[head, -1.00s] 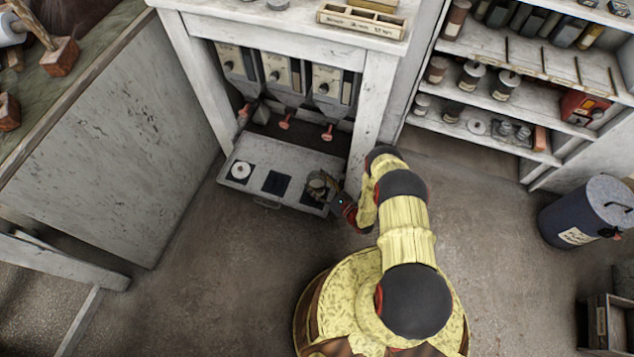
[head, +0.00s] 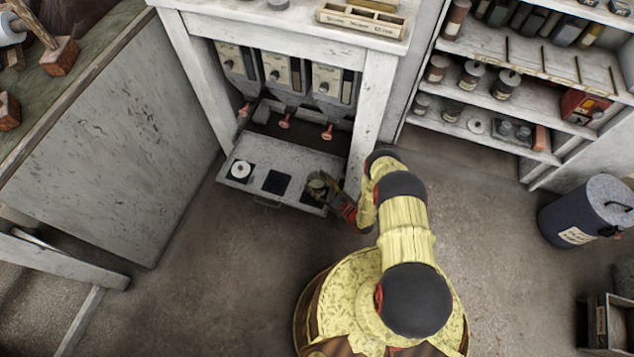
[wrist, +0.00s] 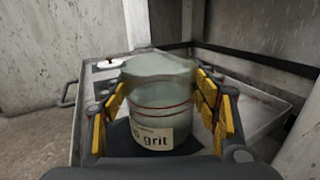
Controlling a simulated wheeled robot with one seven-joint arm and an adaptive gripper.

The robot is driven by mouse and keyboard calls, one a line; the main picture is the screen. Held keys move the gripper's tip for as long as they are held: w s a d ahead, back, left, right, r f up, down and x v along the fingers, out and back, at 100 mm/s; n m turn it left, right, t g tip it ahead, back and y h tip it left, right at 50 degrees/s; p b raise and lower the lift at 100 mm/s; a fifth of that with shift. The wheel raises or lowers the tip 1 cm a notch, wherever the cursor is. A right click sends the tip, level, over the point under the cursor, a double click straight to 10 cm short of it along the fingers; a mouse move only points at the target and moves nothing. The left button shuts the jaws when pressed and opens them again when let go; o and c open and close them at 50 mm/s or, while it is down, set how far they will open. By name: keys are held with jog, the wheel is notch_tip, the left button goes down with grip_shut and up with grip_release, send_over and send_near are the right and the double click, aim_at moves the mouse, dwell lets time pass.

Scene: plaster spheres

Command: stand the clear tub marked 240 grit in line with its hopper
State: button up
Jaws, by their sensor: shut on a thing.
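My gripper (wrist: 162,112) is shut on a clear, greenish tub (wrist: 160,85), with yellow finger pads on both sides of it. The tub stands upright, and its label (wrist: 152,140) reads "0 grit"; the start of the number is hidden. In the head view, my gripper (head: 328,190) and the tub (head: 317,186) are over the right end of the pulled-out tray (head: 310,160), at the right dark square. I cannot tell whether the tub touches the tray. Three hoppers (head: 283,73) with orange-red knobs hang above and behind the tray.
A white round thing (head: 241,170) lies on the left dark square; the middle dark square (head: 277,182) is bare. The cabinet's right leg (head: 372,120) stands close beside my arm. Shelves with jars (head: 505,84) and a blue bin (head: 590,215) are to the right.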

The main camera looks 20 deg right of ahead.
aim_at(317, 180)
jog(key=o, duration=1.2)
jog(key=shift+o, duration=0.7)
jog(key=shift+f, duration=0.1)
jog(key=shift+r+p, duration=1.15)
jog(key=shift+r, duration=0.9)
